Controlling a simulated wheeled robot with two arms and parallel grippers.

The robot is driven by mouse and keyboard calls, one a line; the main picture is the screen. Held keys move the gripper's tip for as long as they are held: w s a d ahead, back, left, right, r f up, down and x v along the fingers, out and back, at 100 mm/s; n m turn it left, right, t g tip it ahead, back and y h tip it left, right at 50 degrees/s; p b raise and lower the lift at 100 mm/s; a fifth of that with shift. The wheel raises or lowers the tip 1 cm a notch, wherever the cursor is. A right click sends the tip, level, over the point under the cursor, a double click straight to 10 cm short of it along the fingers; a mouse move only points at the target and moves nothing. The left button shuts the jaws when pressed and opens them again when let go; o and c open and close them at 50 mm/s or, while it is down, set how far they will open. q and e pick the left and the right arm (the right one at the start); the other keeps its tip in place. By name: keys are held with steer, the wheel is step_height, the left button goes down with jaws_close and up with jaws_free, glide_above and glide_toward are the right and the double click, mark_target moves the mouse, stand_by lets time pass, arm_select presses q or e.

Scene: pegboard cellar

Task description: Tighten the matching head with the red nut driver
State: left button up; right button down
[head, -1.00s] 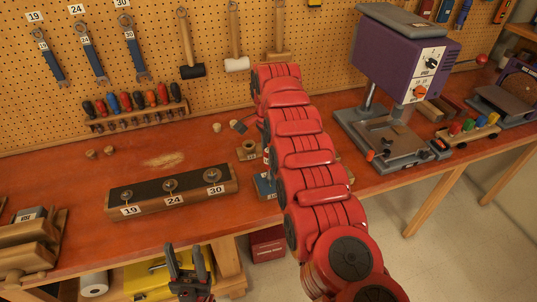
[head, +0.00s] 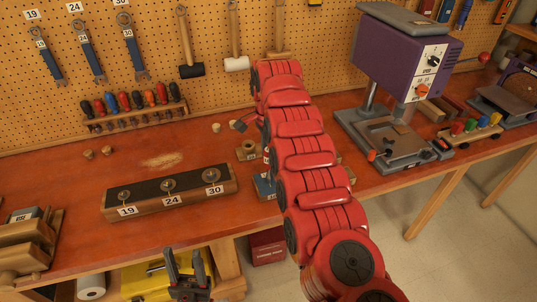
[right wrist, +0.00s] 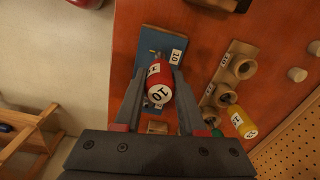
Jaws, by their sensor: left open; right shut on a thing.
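The red nut driver (right wrist: 159,78), with a white 10 label on its handle, is held between the fingers of my right gripper (right wrist: 158,86) in the right wrist view. The gripper is shut on it. Beneath is a blue board (right wrist: 149,42) with a white 10 label and a metal head partly showing at the driver's far side. Whether the driver sits on a head cannot be told. The blue board (head: 264,187) also shows in the head view, partly behind my right arm, which hides the right gripper. My left gripper (head: 188,264) is open and empty at the bench's front edge.
A wooden holder (right wrist: 238,52) with round holes stands beside the board, with a yellow driver (right wrist: 243,122) and a green one near it. A block with numbered bolts (head: 170,193) lies left. A purple drill press (head: 400,60) stands right. The left bench middle is mostly clear.

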steer(key=shift+s, duration=0.1)
steer(key=shift+r+p, duration=0.35)
steer(key=shift+r, duration=0.05)
step_height(320, 180, up, 2)
steer(key=shift+p, duration=0.55)
steer(key=shift+r+p, duration=1.65)
steer(key=shift+r, duration=0.4)
steer(key=c, duration=1)
jaws_free()
jaws_close()
